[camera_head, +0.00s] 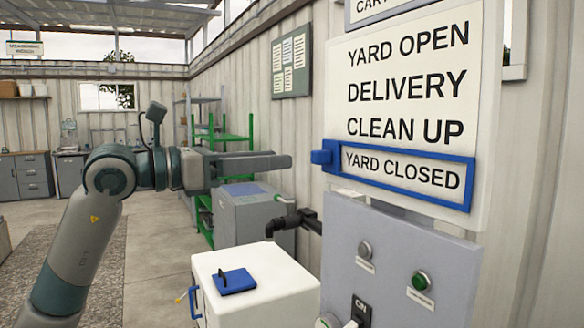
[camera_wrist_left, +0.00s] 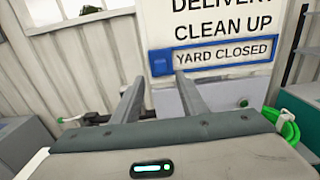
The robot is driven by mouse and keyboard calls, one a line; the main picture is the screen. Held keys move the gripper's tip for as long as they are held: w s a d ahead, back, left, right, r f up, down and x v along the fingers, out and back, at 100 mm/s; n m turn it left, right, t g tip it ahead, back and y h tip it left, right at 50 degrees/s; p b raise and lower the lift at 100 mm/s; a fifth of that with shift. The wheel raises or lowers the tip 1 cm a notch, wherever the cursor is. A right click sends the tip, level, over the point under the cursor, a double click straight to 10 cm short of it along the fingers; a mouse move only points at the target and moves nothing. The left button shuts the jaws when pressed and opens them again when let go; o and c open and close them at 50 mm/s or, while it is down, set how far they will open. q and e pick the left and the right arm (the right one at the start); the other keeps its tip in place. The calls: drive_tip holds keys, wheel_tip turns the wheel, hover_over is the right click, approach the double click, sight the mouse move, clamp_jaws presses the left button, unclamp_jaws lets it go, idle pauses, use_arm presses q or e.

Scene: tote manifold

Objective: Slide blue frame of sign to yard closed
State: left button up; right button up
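The white sign board (camera_head: 487,70) lists YARD OPEN, DELIVERY, CLEAN UP and YARD CLOSED. The blue frame (camera_head: 469,182) surrounds the bottom line, YARD CLOSED. Its blue tab (camera_head: 320,157) sticks out at the left edge of the board. My left gripper (camera_head: 287,161) is level with the tab and a little left of it, apart from it in the head view. In the left wrist view, its two fingers (camera_wrist_left: 159,77) are spread with nothing between them, and the tab (camera_wrist_left: 160,62) shows beyond the gap. My right gripper is in neither view.
Below the sign stands a grey control panel (camera_head: 350,215) with a green button (camera_head: 420,281) and a switch. A white box (camera_head: 250,296) with a blue plate on top is left of it, beside a dark pipe (camera_head: 291,222). The floor behind my left arm is mostly open.

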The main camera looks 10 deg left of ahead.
use_arm(q)
drive_tip(key=b+v, duration=0.2)
drive_tip(key=v, duration=0.6)
drive_tip(key=shift+s+a, duration=0.15)
drive_tip(key=shift+s, duration=0.05)
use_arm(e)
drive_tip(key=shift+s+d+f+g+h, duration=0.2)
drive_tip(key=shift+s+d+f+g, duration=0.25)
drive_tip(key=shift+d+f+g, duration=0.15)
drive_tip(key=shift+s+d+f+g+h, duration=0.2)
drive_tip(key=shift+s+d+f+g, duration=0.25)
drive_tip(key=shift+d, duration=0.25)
